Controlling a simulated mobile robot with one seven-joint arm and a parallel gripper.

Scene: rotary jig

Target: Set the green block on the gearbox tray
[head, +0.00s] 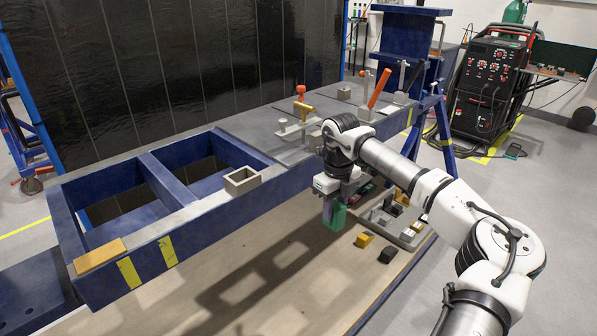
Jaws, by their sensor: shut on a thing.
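The green block (336,218) hangs upright under my gripper (332,200), which is shut on it. It is in front of the blue frame's edge, above the light wooden surface and clear of it as far as I can tell. A grey tray (418,240) with several grey, yellow and dark parts lies to the right of the block. I cannot tell whether it is the gearbox tray. My wrist hides part of the area behind the block.
A yellow block (364,240) and a dark block (387,255) lie in front of the tray. The blue frame (205,212) carries a grey open box (242,180) and a yellow plate (99,256). An orange-handled clamp (379,88) stands behind my arm. The wooden surface (290,285) at front is largely clear.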

